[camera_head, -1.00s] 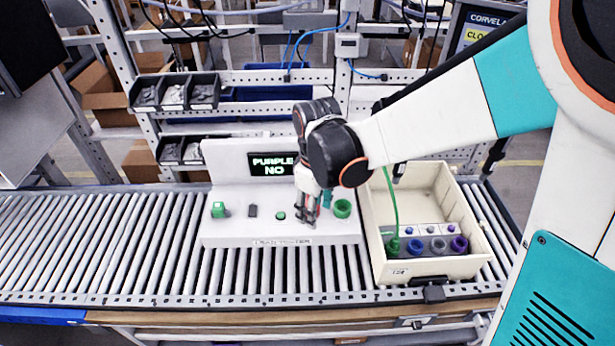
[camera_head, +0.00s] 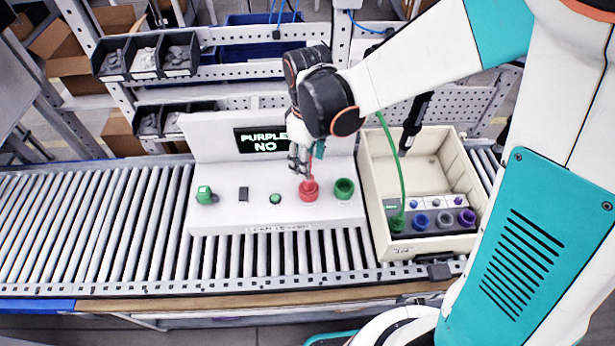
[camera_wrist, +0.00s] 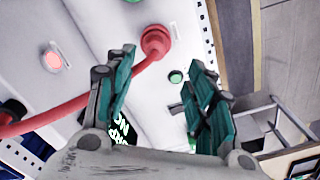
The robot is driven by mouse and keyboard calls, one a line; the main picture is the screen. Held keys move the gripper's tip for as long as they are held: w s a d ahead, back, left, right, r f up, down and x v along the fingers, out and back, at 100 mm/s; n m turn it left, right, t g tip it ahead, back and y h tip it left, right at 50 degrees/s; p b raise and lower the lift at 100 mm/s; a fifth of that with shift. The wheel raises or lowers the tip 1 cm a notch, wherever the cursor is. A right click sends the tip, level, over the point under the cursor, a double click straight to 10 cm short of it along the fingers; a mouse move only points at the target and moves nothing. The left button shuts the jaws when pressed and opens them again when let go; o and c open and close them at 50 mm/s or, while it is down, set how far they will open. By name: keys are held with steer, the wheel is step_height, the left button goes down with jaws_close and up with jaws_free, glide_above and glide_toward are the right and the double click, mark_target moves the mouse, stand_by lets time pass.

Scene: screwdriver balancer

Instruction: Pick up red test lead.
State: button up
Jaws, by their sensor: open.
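The red test lead (camera_head: 309,189) has a thick red plug standing at a red round port on the white test panel (camera_head: 215,220), with a red cable rising from it. In the wrist view the red plug (camera_wrist: 155,41) is beyond my fingertips, and its cable runs down-left behind the left finger. My gripper (camera_head: 300,160) is just above the plug in the head view. In the wrist view my gripper (camera_wrist: 163,85) is open, its teal fingers spread apart with nothing between them. Whether the plug is fully seated cannot be told.
The panel's screen (camera_head: 262,139) reads "PURPLE NO". A green port (camera_head: 344,188) is right of the red plug; a green button (camera_head: 275,198) and black switch (camera_head: 243,194) are left. A cream crate (camera_head: 372,190) on the right holds a green lead (camera_head: 397,221) and coloured ports.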

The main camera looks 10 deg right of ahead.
steer(key=b, duration=0.3)
glide_above(309, 186)
steer(key=w, duration=0.1)
step_height(309, 186, down, 5)
steer(key=shift+a+f, duration=0.1)
steer(key=shift+f, duration=0.05)
steer(key=f, duration=0.1)
steer(key=f+b, duration=0.1)
steer(key=f, duration=0.1)
steer(key=f+b, duration=0.1)
steer(key=f, duration=0.1)
steer(key=shift+w+f, duration=0.1)
steer(key=shift+w, duration=0.25)
steer(key=shift+s, duration=0.1)
jaws_close()
